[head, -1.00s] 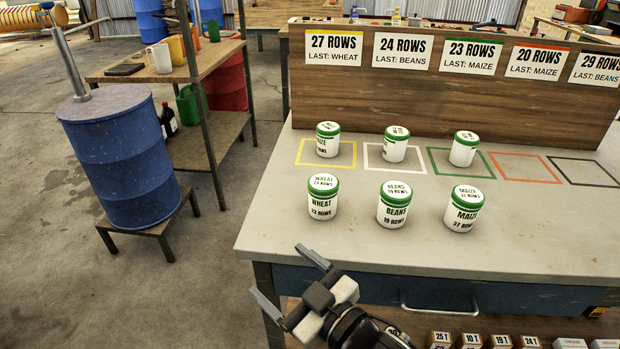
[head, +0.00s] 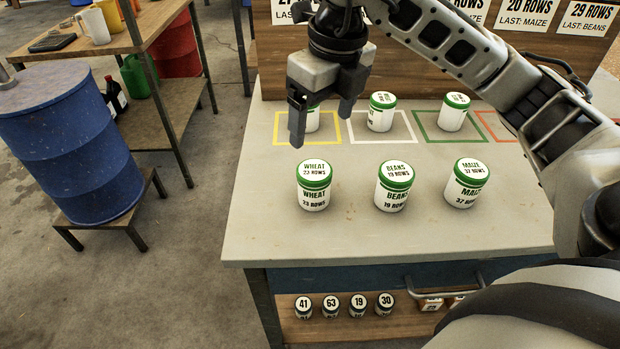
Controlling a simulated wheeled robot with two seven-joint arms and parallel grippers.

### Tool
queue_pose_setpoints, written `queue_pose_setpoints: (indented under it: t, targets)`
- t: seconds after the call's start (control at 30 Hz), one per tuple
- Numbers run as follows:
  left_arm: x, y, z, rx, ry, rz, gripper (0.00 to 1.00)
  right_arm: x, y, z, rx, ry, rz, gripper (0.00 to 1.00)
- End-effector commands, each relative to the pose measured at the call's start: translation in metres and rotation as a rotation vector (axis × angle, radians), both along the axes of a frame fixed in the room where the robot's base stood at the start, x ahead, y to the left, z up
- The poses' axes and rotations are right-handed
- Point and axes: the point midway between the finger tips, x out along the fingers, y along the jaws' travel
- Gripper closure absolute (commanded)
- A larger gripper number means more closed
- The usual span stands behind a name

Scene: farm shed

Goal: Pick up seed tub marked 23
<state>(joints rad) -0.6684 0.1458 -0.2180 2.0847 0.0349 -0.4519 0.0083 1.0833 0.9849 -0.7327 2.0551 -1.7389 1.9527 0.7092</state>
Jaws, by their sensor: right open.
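The white wheat tub with a green lid (head: 314,188) stands upright at the front left of the bench top; its small label seems to read 23 rows. My right gripper (head: 321,130) points down, open and empty, above and behind this tub, apart from it. It partly hides another green-lidded tub (head: 312,121) in the yellow square. The beans tub (head: 394,187), which seems to read 19 rows, and the maize tub (head: 466,184), marked 37 rows, stand to the right in the same row. My left gripper is not in view.
More green-lidded tubs stand in the white square (head: 381,112) and by the green square (head: 453,112). Small numbered tubs (head: 331,306) sit on a shelf below the bench. The bench's front strip is clear.

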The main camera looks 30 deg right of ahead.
Motion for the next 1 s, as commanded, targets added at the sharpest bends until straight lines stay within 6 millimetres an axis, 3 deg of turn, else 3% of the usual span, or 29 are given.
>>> queue_pose_setpoints:
  t: [0.33,0.63,0.8,1.0]
  targets:
    - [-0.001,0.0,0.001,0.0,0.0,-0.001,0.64,0.009,0.003,-0.074,0.004,0.007,0.005,0.18]
    - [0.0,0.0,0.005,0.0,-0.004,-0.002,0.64,0.013,0.004,-0.098,0.005,0.005,0.007,0.18]
    - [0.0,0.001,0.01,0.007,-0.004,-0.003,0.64,0.014,0.004,-0.122,0.006,0.008,0.007,0.18]
    - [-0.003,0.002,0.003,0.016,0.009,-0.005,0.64,0.018,0.005,-0.143,0.006,0.003,0.007,0.18]
